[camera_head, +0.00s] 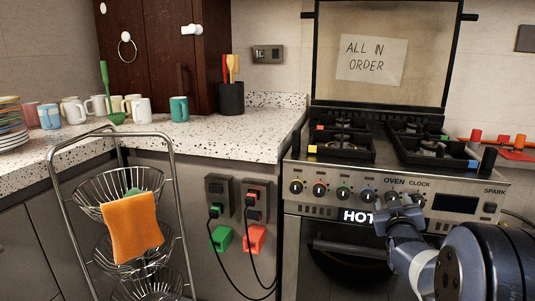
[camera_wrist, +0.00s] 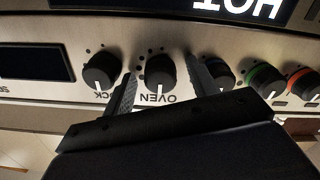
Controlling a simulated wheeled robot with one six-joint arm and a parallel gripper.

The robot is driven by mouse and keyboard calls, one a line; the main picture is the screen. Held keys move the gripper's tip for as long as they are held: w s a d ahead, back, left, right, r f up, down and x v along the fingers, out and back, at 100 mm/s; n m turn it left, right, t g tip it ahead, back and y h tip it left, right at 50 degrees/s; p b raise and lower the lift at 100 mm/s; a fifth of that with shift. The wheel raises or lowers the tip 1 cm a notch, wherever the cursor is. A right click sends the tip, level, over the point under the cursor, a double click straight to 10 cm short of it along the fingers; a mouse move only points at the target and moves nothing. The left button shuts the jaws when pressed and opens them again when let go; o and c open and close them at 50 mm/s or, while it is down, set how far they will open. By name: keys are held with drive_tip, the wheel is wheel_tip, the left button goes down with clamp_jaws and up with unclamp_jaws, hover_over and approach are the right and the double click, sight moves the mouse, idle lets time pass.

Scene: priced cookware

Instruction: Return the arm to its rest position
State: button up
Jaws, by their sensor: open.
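My gripper (camera_head: 398,203) is in front of the stove's control panel (camera_head: 315,205), right of the lit HOT sign (camera_head: 358,217). The jaws are open and nothing is held. In the wrist view, which is upside down, the two fingers of my gripper (camera_wrist: 162,75) stand on either side of the black OVEN knob (camera_wrist: 160,72). Whether they touch it, I cannot tell. The CLOCK knob (camera_wrist: 101,71) is just left of the fingers, and the blue-ringed knob (camera_wrist: 224,78) is partly behind the right finger. My arm (camera_head: 480,262) reaches in from the lower right.
The oven door handle (camera_head: 350,249) is below the panel. Gas burners (camera_head: 345,142) are above it. A wire basket rack (camera_head: 178,215) with an orange cloth (camera_head: 133,226) stands left. Plugged cords (camera_head: 240,275) hang beside the stove. Mugs (camera_head: 140,110) stand on the counter.

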drive_tip(key=s+a+m+p, duration=0.2)
drive_tip(key=s+m+p, duration=0.6)
drive_tip(key=m+p, duration=0.1)
drive_tip(key=shift+s+a, duration=0.2)
drive_tip(key=shift+a, duration=0.05)
idle(0.6)
drive_tip(key=shift+a, duration=0.1)
